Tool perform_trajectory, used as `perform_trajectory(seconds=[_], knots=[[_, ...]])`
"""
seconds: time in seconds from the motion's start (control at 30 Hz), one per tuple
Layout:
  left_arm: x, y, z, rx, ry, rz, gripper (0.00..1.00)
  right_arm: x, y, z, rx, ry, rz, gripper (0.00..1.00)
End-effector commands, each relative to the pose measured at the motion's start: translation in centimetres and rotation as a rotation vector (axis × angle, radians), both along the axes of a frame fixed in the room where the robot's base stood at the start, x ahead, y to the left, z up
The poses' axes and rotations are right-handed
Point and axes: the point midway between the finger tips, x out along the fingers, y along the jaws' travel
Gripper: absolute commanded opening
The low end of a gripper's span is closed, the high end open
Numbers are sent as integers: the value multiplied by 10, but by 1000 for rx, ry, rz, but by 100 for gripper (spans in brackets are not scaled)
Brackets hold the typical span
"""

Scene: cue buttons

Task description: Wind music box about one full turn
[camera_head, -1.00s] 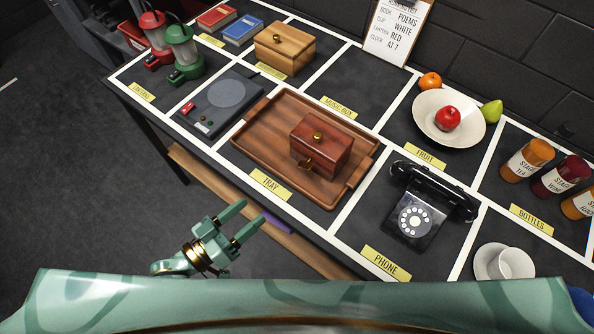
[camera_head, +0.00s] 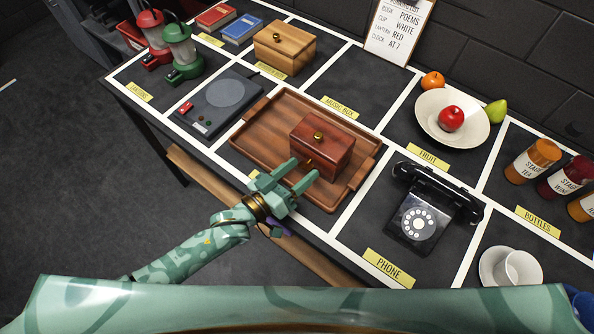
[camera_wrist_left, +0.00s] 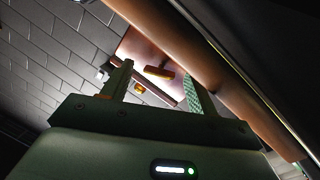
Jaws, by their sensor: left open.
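The music box (camera_head: 322,148) is a dark red wooden box with a brass knob on its lid, standing on the brown tray (camera_head: 262,127). A small brass key (camera_head: 308,161) sits on its front side, partly hidden by my gripper in the head view. The key also shows as a brass bar (camera_wrist_left: 159,73) in the left wrist view, between and beyond the fingers. My left gripper (camera_head: 304,169) is open, its fingers pointing at the box's front, over the tray's near edge. The left wrist view shows the gripper (camera_wrist_left: 158,66) empty. My right gripper is not in view.
The black phone (camera_head: 423,212) stands right of the tray. A grey turntable-like device (camera_head: 220,104) stands to its left, and a light wooden box (camera_head: 284,48) behind. The fruit bowl (camera_head: 437,133) is at the back right. The square labelled music box (camera_head: 345,85) is bare.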

Motion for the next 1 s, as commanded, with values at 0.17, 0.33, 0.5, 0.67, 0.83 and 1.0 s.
perform_trajectory(seconds=[0.17,0.33,0.5,0.67,0.83,1.0], knots=[[0,0,0,0,0,0,45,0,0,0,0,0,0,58],[0,0,0,0,0,0,14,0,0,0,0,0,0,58],[0,0,0,6,-4,0,14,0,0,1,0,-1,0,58],[0,0,1,36,-26,1,14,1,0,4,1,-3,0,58],[-1,0,3,112,-81,0,14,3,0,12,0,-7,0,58],[-1,0,4,225,-163,0,14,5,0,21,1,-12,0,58]])
